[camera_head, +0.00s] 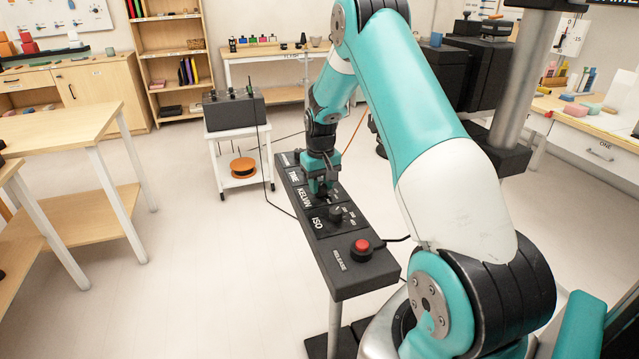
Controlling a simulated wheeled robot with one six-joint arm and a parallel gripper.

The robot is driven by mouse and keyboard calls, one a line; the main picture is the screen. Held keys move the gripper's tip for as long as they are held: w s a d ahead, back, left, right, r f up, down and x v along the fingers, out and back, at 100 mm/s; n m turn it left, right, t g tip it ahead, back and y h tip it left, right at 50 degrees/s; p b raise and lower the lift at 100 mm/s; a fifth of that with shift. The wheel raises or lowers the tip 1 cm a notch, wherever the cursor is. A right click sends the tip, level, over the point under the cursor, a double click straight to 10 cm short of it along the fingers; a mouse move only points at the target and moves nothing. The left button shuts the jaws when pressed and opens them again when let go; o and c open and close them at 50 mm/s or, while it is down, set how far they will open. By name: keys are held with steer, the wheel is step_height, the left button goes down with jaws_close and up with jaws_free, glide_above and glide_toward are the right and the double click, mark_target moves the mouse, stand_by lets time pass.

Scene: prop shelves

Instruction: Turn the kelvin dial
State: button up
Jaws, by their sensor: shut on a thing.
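The dark control panel (346,284) is a long narrow box on a stand, with sections lettered TIME, KELVIN and ISO. The KELVIN section (304,198) lies near the middle of the panel. My gripper (318,190) points down over this section and is shut on the kelvin dial, which is mostly hidden by the fingers. The ISO dial (336,214) stands free just nearer to me. A red release button (361,246) sits at the panel's near end.
A white cart (213,138) with a dark box (234,110) and an orange spool (243,167) stands left of the panel. Wooden tables (65,128) stand at the left. Cables hang around the panel. The floor (190,270) at front left is clear.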

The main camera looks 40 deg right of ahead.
mark_target(320, 185)
steer(key=shift+m, duration=1.1)
steer(key=shift+w, duration=0.1)
steer(key=o, duration=0.9)
step_height(320, 185, up, 18)
steer(key=shift+f+b, duration=0.25)
steer(key=shift+b, duration=0.3)
